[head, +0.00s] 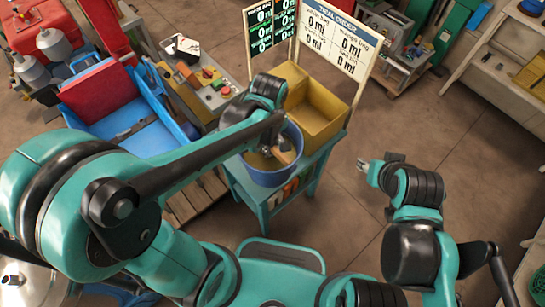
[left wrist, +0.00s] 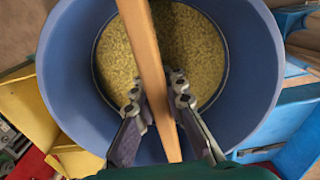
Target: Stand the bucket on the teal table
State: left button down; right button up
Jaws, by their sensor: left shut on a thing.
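The bucket (head: 268,179) is blue and round, with yellow grain inside and a wooden bar across its mouth. In the head view it is at the near left end of the teal table (head: 318,160) and looks upright. I cannot tell whether its base touches the tabletop. My left gripper (head: 282,150) is over the bucket's mouth. In the left wrist view the gripper (left wrist: 160,97) is shut on the wooden bar of the bucket (left wrist: 62,75). My right gripper (head: 369,174) is apart, to the right over the floor; its fingers are too small to read.
A yellow open box (head: 318,108) stands on the table behind the bucket. A scoreboard (head: 335,38) rises behind it. A control panel (head: 217,90) and a blue machine with a red part (head: 100,98) stand at left.

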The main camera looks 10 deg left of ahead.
pick_arm(q)
jog(key=w+a+f, duration=0.1)
jog(key=w, duration=0.1)
jog(key=w+a+f+b, duration=0.1)
jog(key=w, duration=0.1)
jog(key=w+a+f+b, duration=0.1)
jog(key=w+f, duration=0.1)
jog(key=shift+a+f, duration=0.1)
jog(key=shift+a, duration=0.25)
jog(key=shift+f+b, duration=0.9)
jog(key=shift+f, duration=1.1)
jog(key=shift+s, duration=0.1)
jog(key=shift+f, duration=0.15)
jog(key=c, duration=1.7)
grip_release()
jog(key=shift+o, duration=0.7)
